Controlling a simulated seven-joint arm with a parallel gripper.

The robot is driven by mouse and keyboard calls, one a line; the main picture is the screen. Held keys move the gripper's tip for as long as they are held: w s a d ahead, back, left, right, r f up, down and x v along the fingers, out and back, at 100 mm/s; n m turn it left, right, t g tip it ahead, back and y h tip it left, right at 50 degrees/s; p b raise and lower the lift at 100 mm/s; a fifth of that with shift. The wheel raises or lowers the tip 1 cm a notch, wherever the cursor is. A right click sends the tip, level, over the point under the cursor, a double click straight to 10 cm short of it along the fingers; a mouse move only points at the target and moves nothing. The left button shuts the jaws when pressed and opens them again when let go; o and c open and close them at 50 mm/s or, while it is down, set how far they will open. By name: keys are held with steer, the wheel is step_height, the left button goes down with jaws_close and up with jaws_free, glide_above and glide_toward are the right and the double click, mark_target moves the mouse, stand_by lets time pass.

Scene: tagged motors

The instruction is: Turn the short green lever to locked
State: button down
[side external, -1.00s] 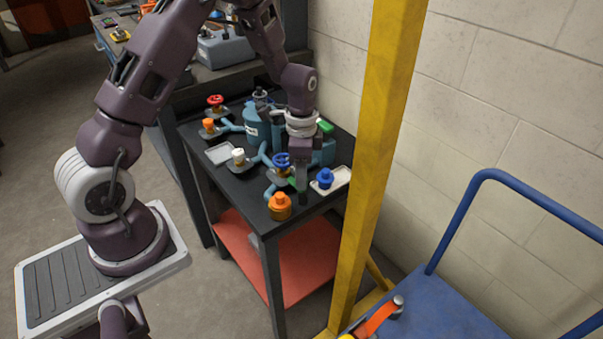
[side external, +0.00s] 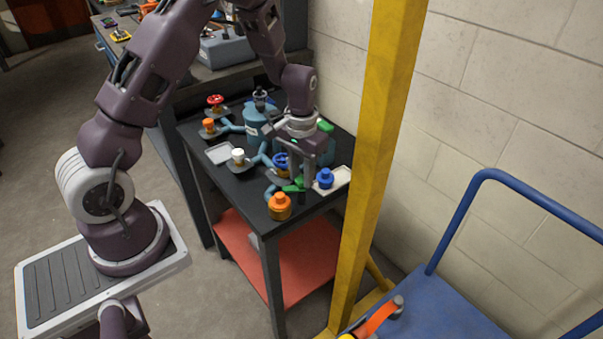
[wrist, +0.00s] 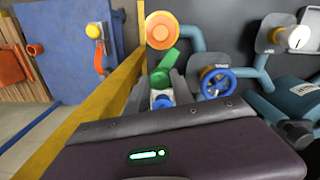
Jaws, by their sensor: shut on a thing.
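The green lever (side external: 292,188) is at the front of the dark bench, between a blue handwheel and an orange knob. In the wrist view the green lever (wrist: 166,66) shows at the ends of my fingers. My gripper (side external: 302,187) points down at the lever and is shut on it; its fingers hide part of the lever. In the wrist view my gripper (wrist: 160,82) has one finger on each side of the lever's near end. Any lock marking is too small to make out.
The blue handwheel (side external: 281,160) is close beside my fingers. The orange knob (side external: 280,206) is at the front, and a blue knob (side external: 325,178) is on a pale tray (side external: 342,177) to the right. Another green part (side external: 326,126) is farther back. A yellow post (side external: 376,150) stands right of the bench.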

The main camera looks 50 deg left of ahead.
steer(key=n, duration=0.6)
steer(key=shift+n, duration=0.3)
stand_by(0.4)
steer(key=c, duration=1.1)
jaws_free()
steer(key=shift+r, duration=0.1)
step_height(320, 180, up, 7)
steer(key=shift+r, duration=0.15)
step_height(320, 180, up, 8)
steer(key=m+t, duration=0.1)
steer(key=m, duration=0.1)
glide_above(302, 179)
steer(key=s+d, duration=0.3)
steer(key=s+d+r+m+t, duration=0.2)
steer(key=s+d+r+m, duration=0.15)
steer(key=s+r, duration=0.45)
steer(key=s+d+r+m+t, duration=0.1)
steer(key=s+r+m+t, duration=0.1)
steer(key=s, duration=1)
steer(key=shift+s+d+r+m+t, duration=0.2)
steer(key=shift+d+m+t, duration=0.1)
steer(key=shift+m, duration=0.55)
